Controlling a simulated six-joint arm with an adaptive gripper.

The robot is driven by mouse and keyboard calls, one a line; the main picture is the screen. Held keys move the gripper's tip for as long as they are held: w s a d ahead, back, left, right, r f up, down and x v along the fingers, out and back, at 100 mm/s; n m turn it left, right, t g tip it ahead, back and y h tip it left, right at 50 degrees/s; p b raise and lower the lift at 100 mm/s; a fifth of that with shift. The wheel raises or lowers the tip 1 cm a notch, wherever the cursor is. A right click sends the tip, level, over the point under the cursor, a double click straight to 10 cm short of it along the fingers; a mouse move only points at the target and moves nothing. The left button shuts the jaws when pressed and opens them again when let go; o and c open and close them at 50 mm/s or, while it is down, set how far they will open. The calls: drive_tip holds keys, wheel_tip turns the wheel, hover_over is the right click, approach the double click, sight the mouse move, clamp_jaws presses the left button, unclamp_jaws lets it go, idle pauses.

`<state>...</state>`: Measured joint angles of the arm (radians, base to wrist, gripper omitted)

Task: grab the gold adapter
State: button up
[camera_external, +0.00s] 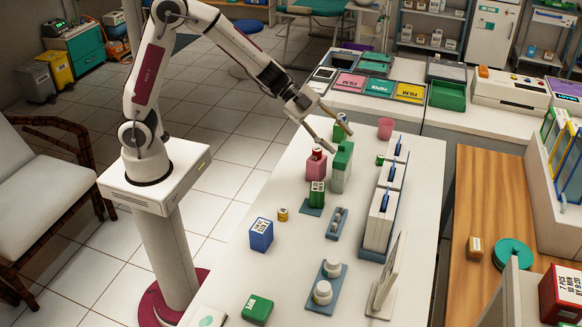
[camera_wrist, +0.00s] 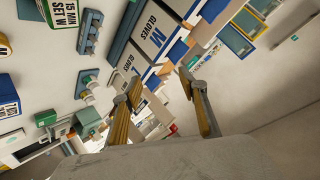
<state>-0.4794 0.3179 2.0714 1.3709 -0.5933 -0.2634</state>
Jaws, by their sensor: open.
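A small gold cylinder (camera_external: 283,214), which looks like the gold adapter, stands upright on the white counter in the external view, between a blue box and a green-and-white container. My gripper (camera_external: 342,137) is raised over the far part of the counter, beside and above the green-topped bottle, well away from the gold cylinder. In the wrist view my gripper (camera_wrist: 160,78) has its two fingers spread, with nothing held between them.
A pink bottle (camera_external: 316,166) and green-topped bottle (camera_external: 341,168) stand below my gripper. The blue box (camera_external: 261,234) is left of the gold cylinder; the green-and-white container (camera_external: 317,194) is to its right. Glove boxes (camera_external: 381,217) line the right side. Bare counter lies in front of the cylinder.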

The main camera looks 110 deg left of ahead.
sight(283, 212)
drive_tip(key=s+f+m+g+h, duration=0.1)
drive_tip(key=f, duration=0.2)
drive_tip(key=s+d+f+g+h, duration=0.1)
drive_tip(key=f+h, duration=0.1)
drive_tip(key=f, duration=0.2)
drive_tip(key=s+d+f+m+g+h, duration=0.1)
drive_tip(key=s+f+h, duration=0.1)
drive_tip(key=f, duration=0.1)
drive_tip(key=shift+d+f+m, duration=0.25)
drive_tip(key=shift+f+m, duration=0.05)
drive_tip(key=s+f+g+h, duration=0.1)
drive_tip(key=s+f, duration=0.1)
drive_tip(key=s, duration=0.1)
drive_tip(key=s+d+f+m+g+h, duration=0.1)
drive_tip(key=s+f+h, duration=0.1)
drive_tip(key=s, duration=0.1)
drive_tip(key=s+f+g+h, duration=0.1)
drive_tip(key=s+f+h, duration=0.1)
drive_tip(key=s+f, duration=0.1)
drive_tip(key=shift+d+m+g, duration=0.15)
drive_tip(key=shift+m+g, duration=0.15)
drive_tip(key=shift+g, duration=0.1)
drive_tip(key=shift+s+f+g, duration=0.3)
drive_tip(key=shift+s+f, duration=0.15)
drive_tip(key=shift+s, duration=0.15)
drive_tip(key=shift+x, duration=1.2)
